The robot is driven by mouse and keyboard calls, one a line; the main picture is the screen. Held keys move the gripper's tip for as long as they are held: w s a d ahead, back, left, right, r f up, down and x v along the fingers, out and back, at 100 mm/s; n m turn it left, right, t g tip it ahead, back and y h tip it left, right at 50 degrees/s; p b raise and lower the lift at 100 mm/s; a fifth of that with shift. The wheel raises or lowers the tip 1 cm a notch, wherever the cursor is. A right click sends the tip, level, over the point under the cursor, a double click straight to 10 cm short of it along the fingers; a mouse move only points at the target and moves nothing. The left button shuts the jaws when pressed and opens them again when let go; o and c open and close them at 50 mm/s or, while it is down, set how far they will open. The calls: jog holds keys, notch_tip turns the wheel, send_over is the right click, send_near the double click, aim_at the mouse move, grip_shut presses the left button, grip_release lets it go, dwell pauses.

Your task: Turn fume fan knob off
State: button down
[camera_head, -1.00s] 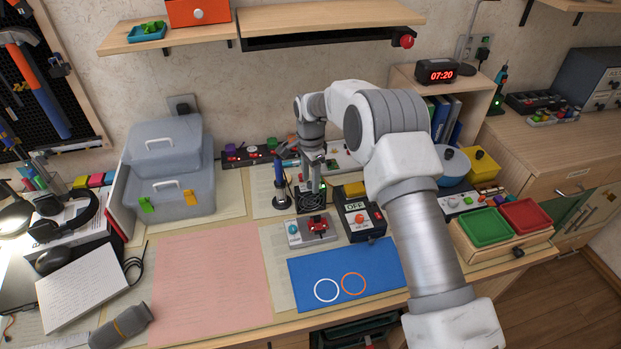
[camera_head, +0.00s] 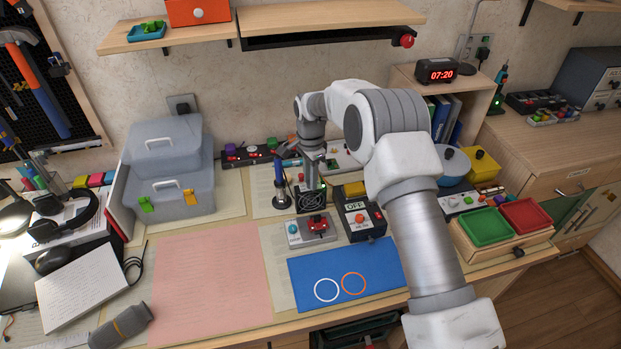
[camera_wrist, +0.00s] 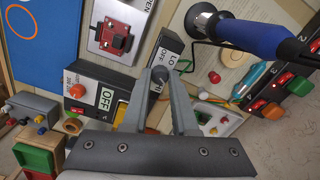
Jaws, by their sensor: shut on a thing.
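The fume fan (camera_head: 311,201) is a dark box with a round grille, standing at the middle of the desk near the soldering iron. In the wrist view, a white label reading LO (camera_wrist: 183,64) shows beside its knob. The small grey knob (camera_wrist: 157,84) sits between my fingertips. My gripper (camera_wrist: 160,78) is shut on it from above. In the head view my gripper (camera_head: 313,182) points down over the fan, and the knob is hidden there. The knob's exact pointer position cannot be made out.
A soldering iron with a blue handle (camera_head: 280,175) stands just left of the fan. In front lie a grey board with a red part (camera_head: 317,224) and a black box marked OFF (camera_head: 358,222) with a red knob. A power strip (camera_head: 248,155) lies behind.

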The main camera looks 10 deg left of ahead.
jog(key=n, duration=0.3)
jog(key=shift+n+b, duration=0.3)
jog(key=shift+b, duration=0.1)
jog(key=n, duration=0.4)
jog(key=shift+n, duration=0.3)
jog(key=n, duration=0.3)
jog(key=shift+n+b, duration=0.3)
jog(key=shift+b, duration=0.05)
jog(key=n, duration=0.4)
jog(key=shift+n, duration=0.3)
jog(key=n, duration=1.2)
jog(key=shift+n+p, duration=0.3)
jog(key=shift+n, duration=0.1)
jog(key=c, duration=0.7)
grip_release()
